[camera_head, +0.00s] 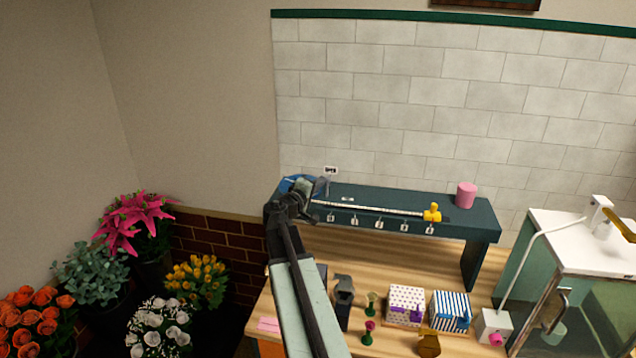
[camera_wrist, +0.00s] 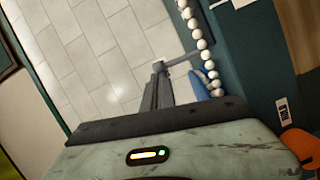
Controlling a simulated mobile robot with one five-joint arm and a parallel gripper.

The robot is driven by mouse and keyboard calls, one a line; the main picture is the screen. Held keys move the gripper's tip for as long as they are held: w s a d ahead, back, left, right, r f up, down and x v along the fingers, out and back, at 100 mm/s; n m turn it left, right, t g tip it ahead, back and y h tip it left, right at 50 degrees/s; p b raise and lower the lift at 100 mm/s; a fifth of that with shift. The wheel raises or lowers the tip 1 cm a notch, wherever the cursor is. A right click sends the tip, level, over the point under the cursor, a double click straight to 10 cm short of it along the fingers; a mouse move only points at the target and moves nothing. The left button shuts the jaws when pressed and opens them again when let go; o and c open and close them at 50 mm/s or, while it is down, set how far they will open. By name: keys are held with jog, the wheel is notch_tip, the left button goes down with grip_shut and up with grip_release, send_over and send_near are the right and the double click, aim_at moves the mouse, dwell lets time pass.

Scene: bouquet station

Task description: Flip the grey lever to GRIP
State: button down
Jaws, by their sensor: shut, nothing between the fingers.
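My gripper (camera_head: 321,188) is at the left end of the dark green raised shelf (camera_head: 480,229), just above its top. In the wrist view my gripper (camera_wrist: 159,68) shows as dark, narrow fingers, closed and empty. A short grey bar (camera_wrist: 181,62) runs from beside the fingertips toward the shelf in the wrist view. It may be the grey lever; whether the fingers touch it I cannot tell. In the head view my arm hides that spot. A small white label (camera_wrist: 283,108) is on the dark green surface, its text too small to read.
A string of white beads (camera_head: 365,207) runs along the shelf to a yellow piece (camera_head: 432,212). A blue object (camera_wrist: 199,82) lies close by my fingers. A pink cylinder (camera_head: 466,195) stands at the shelf's right. Patterned boxes (camera_head: 450,311) stand on the wooden table below.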

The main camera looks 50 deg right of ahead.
jog(key=shift+s+d+r+m+y+p, duration=0.15)
jog(key=shift+s+d+m+y+p, duration=0.1)
jog(key=shift+s+m+p, duration=0.25)
jog(key=shift+s+d+r+m+y+p, duration=0.15)
jog(key=shift+s+d+m+p, duration=0.1)
jog(key=shift+m+p, duration=0.25)
jog(key=shift+s+d+f+m+p, duration=0.15)
jog(key=shift+s+d+m+p, duration=0.15)
jog(key=shift+s+m, duration=0.45)
jog(key=shift+w+f, duration=0.1)
jog(key=shift+w, duration=0.2)
jog(key=shift+a, duration=0.1)
jog(key=shift+w+a+r, duration=0.1)
jog(key=shift+a+r, duration=0.1)
jog(key=shift+r, duration=0.15)
jog(key=w+r+p+v, duration=0.1)
jog(key=p+v, duration=0.3)
jog(key=v, duration=0.8)
jog(key=shift+a+r, duration=0.15)
jog(key=shift+r, duration=0.35)
jog(key=shift+w, duration=0.15)
